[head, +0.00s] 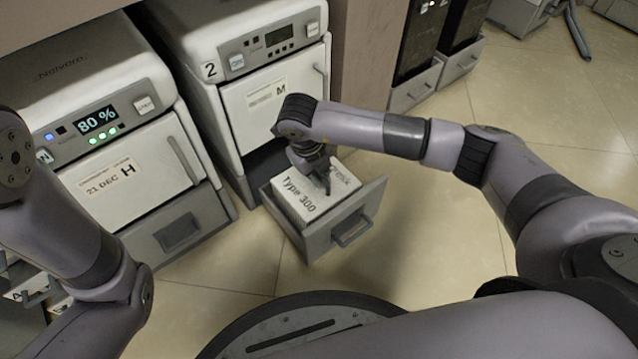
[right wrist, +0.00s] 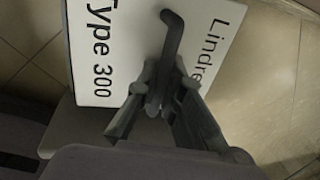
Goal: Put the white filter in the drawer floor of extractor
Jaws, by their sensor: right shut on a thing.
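The white filter (head: 297,203) is a block with a white top marked "Type 300". It sits within the walls of the open grey drawer (head: 318,241), its top around rim level; whether it touches the drawer floor is hidden. The drawer is pulled out at the base of the white extractor (head: 234,103) numbered 2. My right gripper (head: 323,180) reaches down over the filter. In the right wrist view, the gripper (right wrist: 155,98) is shut on the dark handle (right wrist: 172,28) on the filter's top (right wrist: 105,55). My left gripper is out of view.
A second white unit (head: 85,85), labelled H and showing 80 %, stands at left with its lower drawer (head: 178,232) shut. Dark units with grey drawers (head: 416,91) stand at the back right. The tiled floor (head: 430,245) right of the open drawer is clear.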

